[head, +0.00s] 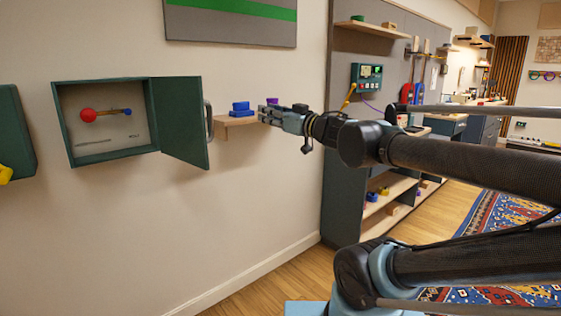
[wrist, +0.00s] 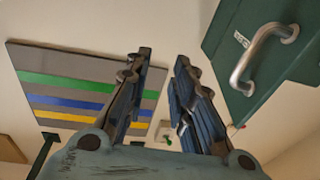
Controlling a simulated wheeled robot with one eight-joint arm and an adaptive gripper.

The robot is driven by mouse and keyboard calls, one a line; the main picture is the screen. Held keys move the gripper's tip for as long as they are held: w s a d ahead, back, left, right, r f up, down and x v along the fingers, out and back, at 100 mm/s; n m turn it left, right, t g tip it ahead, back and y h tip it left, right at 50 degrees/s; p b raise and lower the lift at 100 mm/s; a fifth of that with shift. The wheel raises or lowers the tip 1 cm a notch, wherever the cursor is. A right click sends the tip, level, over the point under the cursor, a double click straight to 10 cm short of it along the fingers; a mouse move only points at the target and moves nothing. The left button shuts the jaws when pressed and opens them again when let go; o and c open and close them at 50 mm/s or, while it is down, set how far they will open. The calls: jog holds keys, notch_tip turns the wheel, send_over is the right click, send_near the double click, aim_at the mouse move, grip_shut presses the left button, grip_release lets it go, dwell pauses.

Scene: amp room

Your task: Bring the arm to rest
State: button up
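My arm reaches in from the right in the head view, raised and stretched toward the wall. My gripper (head: 264,114) is at its end, in front of the right end of a small wooden wall shelf (head: 222,121) in the picture. In the wrist view the two dark fingers (wrist: 162,58) stand apart with a gap between them and nothing held. I cannot tell from the head view how far the fingertips are from the shelf.
A green wall cabinet (head: 62,130) has its door (head: 182,120) swung open toward my gripper; its metal handle (wrist: 262,55) shows in the wrist view. Blue blocks (head: 240,107) and a purple thing (head: 272,101) are near the gripper. A workbench with shelves stands behind the arm.

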jog(key=w+d+f+m+t+h, duration=0.2)
jog(key=w+d+f+m+h, duration=0.15)
jog(key=d+h, duration=0.35)
jog(key=w+d+f+m+t+h, duration=0.3)
jog(key=w+d+m+h, duration=0.1)
jog(key=d, duration=0.5)
jog(key=s+d+f+m+g+h, duration=0.25)
jog(key=d+f+g+h, duration=0.2)
jog(key=d+f, duration=0.5)
jog(key=s+d+f+m+g+h, duration=0.1)
jog(key=s+d+f+g+h, duration=0.15)
jog(key=s+f+g, duration=0.6)
jog(key=s+a+f+n+g+y, duration=0.1)
jog(key=s+a+f+g+y, duration=0.1)
jog(key=s+f, duration=0.8)
jog(key=shift+s+a+f+y, duration=0.2)
jog(key=shift+a+f+y, duration=0.3)
jog(key=shift+y, duration=0.3)
jog(key=shift+d, duration=0.1)
